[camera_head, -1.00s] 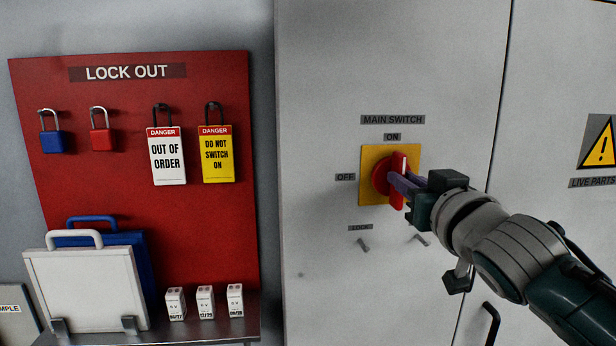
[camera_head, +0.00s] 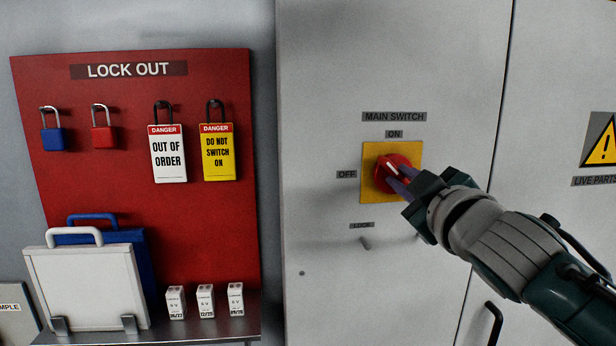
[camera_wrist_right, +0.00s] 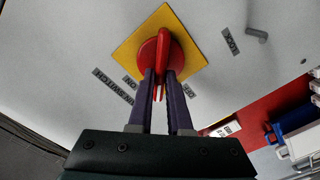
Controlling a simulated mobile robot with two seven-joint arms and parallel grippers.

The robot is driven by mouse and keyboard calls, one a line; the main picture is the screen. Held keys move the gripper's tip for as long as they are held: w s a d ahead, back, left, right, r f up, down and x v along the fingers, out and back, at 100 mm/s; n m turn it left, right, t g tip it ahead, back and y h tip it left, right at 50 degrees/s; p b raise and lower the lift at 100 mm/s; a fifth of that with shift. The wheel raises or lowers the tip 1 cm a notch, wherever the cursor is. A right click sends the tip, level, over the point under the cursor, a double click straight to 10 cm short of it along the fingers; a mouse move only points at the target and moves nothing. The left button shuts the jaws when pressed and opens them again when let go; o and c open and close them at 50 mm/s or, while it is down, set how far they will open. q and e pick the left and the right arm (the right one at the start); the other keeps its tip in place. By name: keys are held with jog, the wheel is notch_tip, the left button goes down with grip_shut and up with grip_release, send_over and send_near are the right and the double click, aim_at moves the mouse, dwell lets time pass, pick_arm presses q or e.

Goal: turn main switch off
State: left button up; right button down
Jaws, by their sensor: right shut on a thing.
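The main switch is a red rotary knob (camera_head: 396,160) on a yellow plate (camera_head: 371,190), mounted on the grey cabinet door. ON is labelled above it and OFF to its left. Its white mark leans up and to the left, between the ON and OFF labels. My right gripper (camera_head: 397,185) is shut on the knob's handle, wrist tilted. In the right wrist view the purple fingers (camera_wrist_right: 161,84) stand on both sides of the red handle (camera_wrist_right: 162,45). The gripper hides part of the knob in the head view. My left gripper is not in view.
A red lockout board (camera_head: 208,230) with padlocks and danger tags hangs at the left. A shelf (camera_head: 206,330) below it holds small white boxes. A LOCK label (camera_head: 362,225) and a small peg (camera_head: 366,243) are below the switch. A door handle (camera_head: 493,325) is at lower right.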

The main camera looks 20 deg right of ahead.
jog(key=n, duration=0.4)
jog(key=shift+a+f+n, duration=0.1)
jog(key=shift+n, duration=0.2)
jog(key=n, duration=0.4)
jog(key=shift+f, duration=0.15)
jog(key=shift+n, duration=0.4)
jog(key=c, duration=0.8)
grip_release()
jog(key=shift+c, duration=0.2)
